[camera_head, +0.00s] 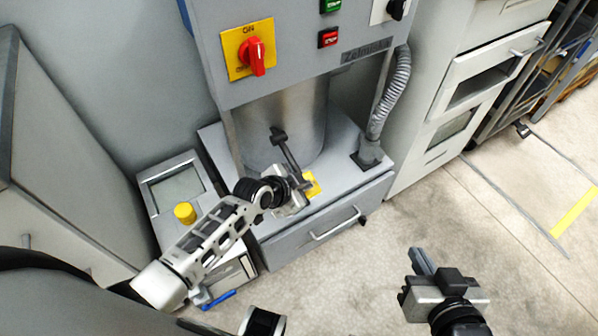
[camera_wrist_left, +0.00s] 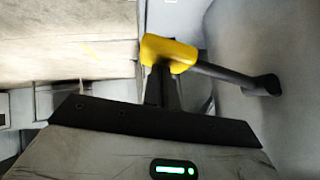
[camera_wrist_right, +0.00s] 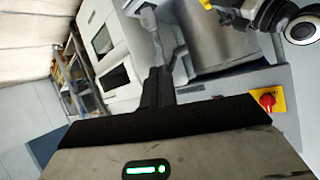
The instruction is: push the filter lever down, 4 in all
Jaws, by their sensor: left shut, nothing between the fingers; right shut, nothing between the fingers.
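The filter lever is a black rod (camera_head: 287,152) with a yellow handle (camera_head: 312,185), fixed at its far end to the grey filter cylinder (camera_head: 295,115). The left wrist view shows the yellow handle (camera_wrist_left: 172,52) and black rod (camera_wrist_left: 225,74) close up. My left gripper (camera_head: 302,183) is shut and empty. Its fingertips (camera_wrist_left: 162,72) overlap the handle in that view; I cannot tell whether they touch it. My right gripper (camera_head: 421,262) is shut and empty, apart from the machine, over the floor. The left gripper hides part of the lever's handle end.
The machine has a red rotary switch (camera_head: 257,57) and a ribbed hose (camera_head: 391,95) at its right. A drawer (camera_head: 325,220) is below the cylinder. A grey box with a yellow knob (camera_head: 185,213) stands at the left. The floor at right is clear.

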